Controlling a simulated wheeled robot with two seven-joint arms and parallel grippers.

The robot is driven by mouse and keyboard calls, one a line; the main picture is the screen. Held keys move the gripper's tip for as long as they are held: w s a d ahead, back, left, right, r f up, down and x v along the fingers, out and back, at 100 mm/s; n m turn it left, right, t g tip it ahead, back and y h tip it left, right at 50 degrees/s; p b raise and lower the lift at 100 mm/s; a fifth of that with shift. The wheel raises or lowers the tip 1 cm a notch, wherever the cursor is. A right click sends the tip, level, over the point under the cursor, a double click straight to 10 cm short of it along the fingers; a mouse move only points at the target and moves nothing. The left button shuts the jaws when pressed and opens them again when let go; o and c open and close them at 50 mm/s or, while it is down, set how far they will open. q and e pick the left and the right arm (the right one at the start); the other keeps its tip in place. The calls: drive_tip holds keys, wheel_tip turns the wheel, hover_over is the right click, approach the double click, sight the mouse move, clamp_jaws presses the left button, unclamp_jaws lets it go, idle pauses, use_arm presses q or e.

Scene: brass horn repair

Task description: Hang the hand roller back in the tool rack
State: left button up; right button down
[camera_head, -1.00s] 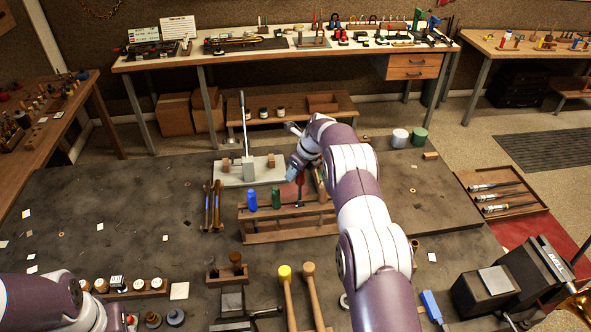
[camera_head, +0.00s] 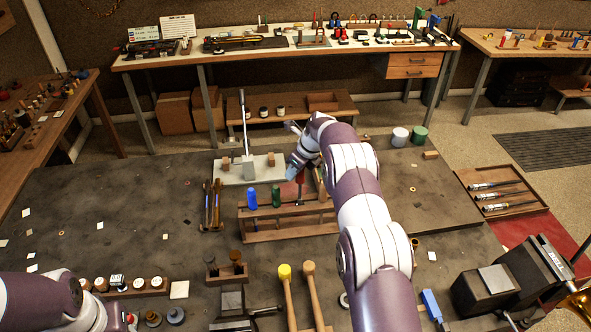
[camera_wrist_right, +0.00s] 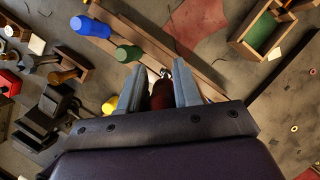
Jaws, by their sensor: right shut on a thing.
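The hand roller has a dark red handle (camera_head: 300,176), seen in the head view below my right gripper (camera_head: 297,168). In the right wrist view the handle (camera_wrist_right: 162,95) sits between the two grey fingers of my right gripper (camera_wrist_right: 160,88), which is shut on it. A short metal part shows past the fingertips; the roller's lower end is hard to make out. The wooden tool rack (camera_head: 285,237) stands below, its rail (camera_wrist_right: 150,40) running beside the fingertips in the wrist view. I cannot tell whether roller and rack touch. My left arm shows at lower left, its gripper out of view.
A blue handle (camera_head: 252,198) and a green handle (camera_head: 276,196) stand in the rack, left of the roller. Pliers (camera_head: 212,205) lie left of the rack. A lever press (camera_head: 247,165) stands behind it. Mallets (camera_head: 286,295) lie in front. The bench's left part is mostly clear.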

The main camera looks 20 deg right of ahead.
drive_tip(key=shift+f+b, duration=3.4)
drive_tip(key=shift+f, duration=1.35)
drive_tip(key=c, duration=0.7)
unclamp_jaws()
drive_tip(key=b+v, duration=0.2)
drive_tip(key=v, duration=1)
drive_tip(key=shift+s+r, duration=0.1)
drive_tip(key=shift+r, duration=0.3)
